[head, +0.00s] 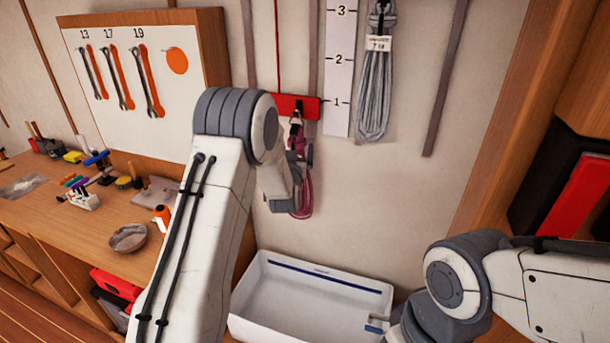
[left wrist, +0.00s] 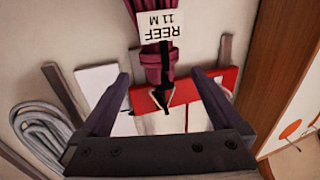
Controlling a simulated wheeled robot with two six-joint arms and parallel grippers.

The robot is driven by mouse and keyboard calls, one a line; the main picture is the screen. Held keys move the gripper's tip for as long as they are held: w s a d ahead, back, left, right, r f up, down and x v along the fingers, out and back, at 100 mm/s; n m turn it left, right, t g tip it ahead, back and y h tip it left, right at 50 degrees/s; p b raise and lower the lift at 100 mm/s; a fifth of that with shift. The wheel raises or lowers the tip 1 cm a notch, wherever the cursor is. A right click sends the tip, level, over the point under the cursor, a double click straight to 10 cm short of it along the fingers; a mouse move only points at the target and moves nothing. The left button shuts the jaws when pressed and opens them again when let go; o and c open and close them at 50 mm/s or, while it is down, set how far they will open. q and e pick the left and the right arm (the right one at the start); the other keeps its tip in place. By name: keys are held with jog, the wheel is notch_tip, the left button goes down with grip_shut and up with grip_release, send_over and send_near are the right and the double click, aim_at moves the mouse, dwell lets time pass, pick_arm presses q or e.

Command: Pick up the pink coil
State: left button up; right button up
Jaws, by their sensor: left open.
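The pink coil (head: 304,200) hangs against the wall from a dark hook below a red bar (head: 292,106). My left arm and wrist partly cover it in the head view. In the left wrist view, the wall appears upside down and the coil (left wrist: 173,66) shows as a bundle of pink line with a white tag reading "REEF 11 M". My left gripper (left wrist: 160,73) is open, with one finger on each side of the coil's bound top and hook. I see no contact.
A grey coil (head: 376,85) hangs to the right, beside a white numbered strip (head: 339,65). A white tray (head: 270,310) stands below. A wooden bench (head: 90,225) with tools and a bowl (head: 128,238) is at left. A wooden cabinet side stands at right.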

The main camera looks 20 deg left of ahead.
aim_at(296, 143)
pick_arm(q)
jog(key=shift+x, duration=0.9)
jog(key=p+x, duration=0.3)
jog(key=x, duration=0.1)
jog(key=shift+w, duration=0.15)
jog(key=shift+w+a+f+p, duration=0.1)
jog(key=shift+w+f+p, duration=0.05)
jog(key=shift+w+p, duration=0.2)
grip_shut()
